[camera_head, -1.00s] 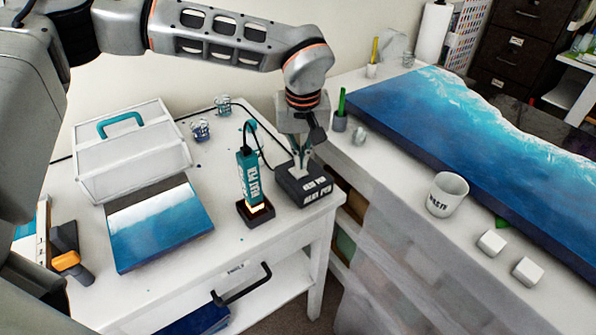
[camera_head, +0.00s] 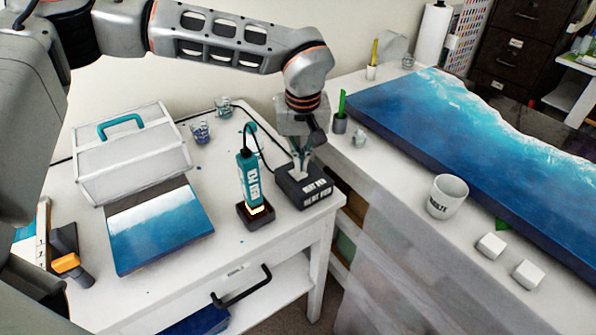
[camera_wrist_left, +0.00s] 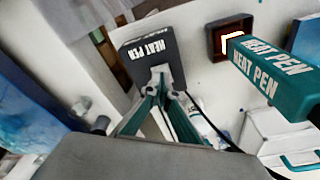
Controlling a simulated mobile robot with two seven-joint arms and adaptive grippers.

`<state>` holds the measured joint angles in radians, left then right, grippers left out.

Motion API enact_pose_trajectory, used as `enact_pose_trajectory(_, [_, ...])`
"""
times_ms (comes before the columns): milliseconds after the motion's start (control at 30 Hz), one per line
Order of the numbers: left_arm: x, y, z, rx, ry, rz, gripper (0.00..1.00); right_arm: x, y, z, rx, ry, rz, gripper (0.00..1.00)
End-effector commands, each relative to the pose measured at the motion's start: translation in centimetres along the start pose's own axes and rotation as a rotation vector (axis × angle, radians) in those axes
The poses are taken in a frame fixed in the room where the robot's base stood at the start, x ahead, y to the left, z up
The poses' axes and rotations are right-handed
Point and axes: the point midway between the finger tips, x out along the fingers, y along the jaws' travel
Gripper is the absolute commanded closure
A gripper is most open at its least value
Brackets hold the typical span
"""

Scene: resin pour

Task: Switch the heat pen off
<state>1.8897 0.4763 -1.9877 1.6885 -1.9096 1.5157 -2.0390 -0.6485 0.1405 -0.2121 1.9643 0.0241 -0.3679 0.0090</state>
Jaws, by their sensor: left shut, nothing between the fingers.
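The heat pen (camera_head: 250,180) is teal with white lettering and stands upright in a small dark holder (camera_head: 243,218). Its lower end glows orange-white. In the left wrist view the pen (camera_wrist_left: 275,75) is at the right, with a bright glow in the holder (camera_wrist_left: 213,42). A dark box (camera_head: 316,192) labelled HEAT PEN stands right of the pen; it also shows in the left wrist view (camera_wrist_left: 140,50). My left gripper (camera_head: 301,173) is shut and empty, its fingertips at a small pale part on the box's top. I cannot tell whether they touch. My right gripper is not in view.
A white case (camera_head: 130,160) and a blue-white resin panel (camera_head: 160,240) lie left of the pen. Small glass jars (camera_head: 201,132) stand behind. A gap separates this table from the right bench, with a white mug (camera_head: 446,198) and a large blue slab (camera_head: 480,150).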

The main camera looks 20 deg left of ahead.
Motion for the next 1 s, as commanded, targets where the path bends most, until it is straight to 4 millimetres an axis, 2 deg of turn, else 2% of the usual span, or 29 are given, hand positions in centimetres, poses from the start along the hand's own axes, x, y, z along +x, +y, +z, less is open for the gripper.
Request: enact_pose_trajectory(1000, [1.0, 0.0, 0.2, 0.0, 0.0, 0.0, 1.0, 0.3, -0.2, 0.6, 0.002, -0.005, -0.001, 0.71])
